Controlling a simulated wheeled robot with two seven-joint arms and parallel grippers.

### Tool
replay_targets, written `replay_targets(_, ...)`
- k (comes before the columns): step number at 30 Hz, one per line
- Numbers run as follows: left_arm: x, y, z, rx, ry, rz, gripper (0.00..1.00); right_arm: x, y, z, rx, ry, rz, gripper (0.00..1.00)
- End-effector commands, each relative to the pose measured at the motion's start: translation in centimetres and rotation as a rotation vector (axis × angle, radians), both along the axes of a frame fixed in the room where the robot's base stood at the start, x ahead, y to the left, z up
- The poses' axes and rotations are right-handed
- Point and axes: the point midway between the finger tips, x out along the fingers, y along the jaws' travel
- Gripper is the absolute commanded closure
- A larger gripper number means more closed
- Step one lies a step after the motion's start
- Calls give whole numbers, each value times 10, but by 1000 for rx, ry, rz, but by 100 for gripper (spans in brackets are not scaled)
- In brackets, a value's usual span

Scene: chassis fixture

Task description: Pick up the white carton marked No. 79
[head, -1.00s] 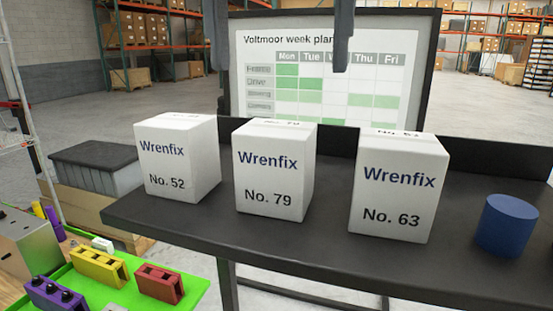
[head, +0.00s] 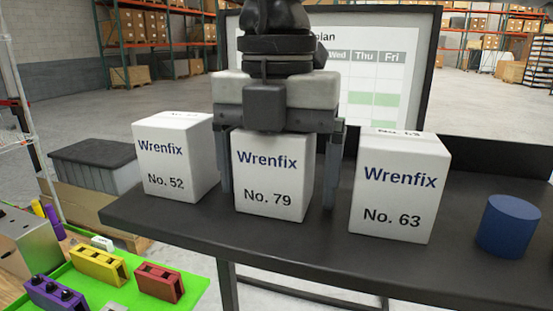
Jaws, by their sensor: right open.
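The white carton marked No. 79 (head: 272,180) stands upright on the dark table, in the middle of a row of three cartons. My right gripper (head: 279,195) points down over it, with one finger on each side of the carton. The jaws are open, and a narrow gap shows between the carton and the right-hand finger. The gripper's body hides the top of the carton. My left gripper is out of view.
The carton marked No. 52 (head: 178,160) stands close to the left finger, and the carton marked No. 63 (head: 398,190) to the right. A blue cylinder (head: 507,226) stands at the far right. A framed planner board (head: 385,75) is behind the table (head: 300,248).

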Motion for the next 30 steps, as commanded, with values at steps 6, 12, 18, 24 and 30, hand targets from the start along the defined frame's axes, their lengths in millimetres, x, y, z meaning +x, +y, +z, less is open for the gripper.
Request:
replay_targets(6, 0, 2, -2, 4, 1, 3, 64, 0, 0, -1, 1, 0, -1, 16)
replay_targets(12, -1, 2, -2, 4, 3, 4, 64, 0, 0, 0, 1, 0, 0, 70)
replay_targets(18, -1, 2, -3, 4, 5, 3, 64, 0, 0, 1, 2, -2, 0, 70)
replay_targets(24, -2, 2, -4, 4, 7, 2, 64, 1, 1, 7, 3, -3, 0, 70)
replay_targets(30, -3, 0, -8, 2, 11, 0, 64, -1, 3, 35, 3, -3, 2, 70)
